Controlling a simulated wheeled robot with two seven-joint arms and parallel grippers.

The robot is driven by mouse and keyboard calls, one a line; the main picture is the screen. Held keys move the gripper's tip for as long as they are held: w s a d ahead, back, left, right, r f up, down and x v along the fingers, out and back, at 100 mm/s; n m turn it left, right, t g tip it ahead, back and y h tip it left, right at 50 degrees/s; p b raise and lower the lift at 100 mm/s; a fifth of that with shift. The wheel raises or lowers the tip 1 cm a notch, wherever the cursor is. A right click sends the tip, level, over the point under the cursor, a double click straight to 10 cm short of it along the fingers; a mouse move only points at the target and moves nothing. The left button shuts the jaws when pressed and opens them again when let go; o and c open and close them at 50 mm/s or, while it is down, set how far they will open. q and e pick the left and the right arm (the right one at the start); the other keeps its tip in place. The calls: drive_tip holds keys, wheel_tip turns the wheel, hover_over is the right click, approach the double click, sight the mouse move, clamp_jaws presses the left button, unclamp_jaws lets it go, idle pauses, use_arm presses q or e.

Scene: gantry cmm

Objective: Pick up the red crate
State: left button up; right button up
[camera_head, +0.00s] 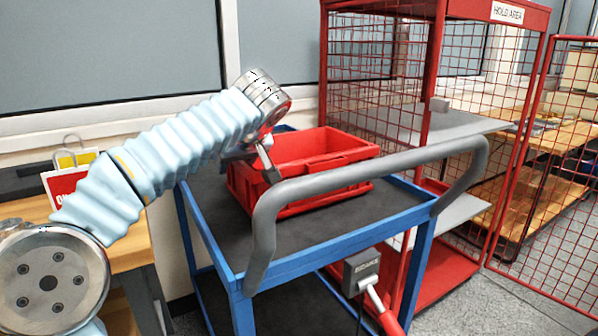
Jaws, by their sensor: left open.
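The red crate (335,145) is an open-topped box standing on the dark top shelf of a blue cart (345,236). The cart's grey handle (372,171) passes in front of the crate and hides part of its near side. My left arm comes in from the left, and my left gripper (262,166) is at the crate's left near corner, pointing down. Its jaws are open, with one finger showing in front of the crate; I cannot tell whether it touches the wall. My right gripper is not in view.
A red mesh cage with a "HOLD AREA" sign (507,13) stands behind and right of the cart. A wooden bench (133,244) with a red and white bag (62,184) is at the left.

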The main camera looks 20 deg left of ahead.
use_arm(q)
clamp_jaws()
idle(1.3)
